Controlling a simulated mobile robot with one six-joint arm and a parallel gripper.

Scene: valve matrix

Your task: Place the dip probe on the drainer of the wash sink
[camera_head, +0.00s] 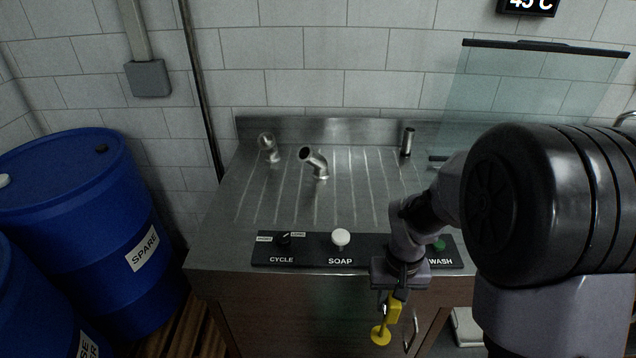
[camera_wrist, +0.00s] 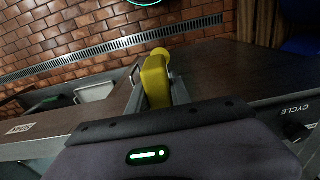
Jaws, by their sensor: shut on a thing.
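My gripper (camera_head: 396,287) points down in front of the wash sink's front edge, to the right of middle. It is shut on a yellow tool with a round disc at its lower end, which I take to be the dip probe (camera_head: 381,335). In the wrist view the yellow dip probe (camera_wrist: 155,80) sits between the two fingers. The drainer (camera_head: 245,205) is the grooved steel top of the wash sink, behind and above the gripper. The dip probe hangs below the drainer's level, apart from it.
A bent steel pipe piece (camera_head: 315,162), a round-ended fitting (camera_head: 268,148) and a short upright cylinder (camera_head: 407,142) stand on the drainer. A control strip (camera_head: 310,258) with a white SOAP knob (camera_head: 340,238) lines its front. The left and middle grooves are mostly clear. Blue drums (camera_head: 75,210) stand left.

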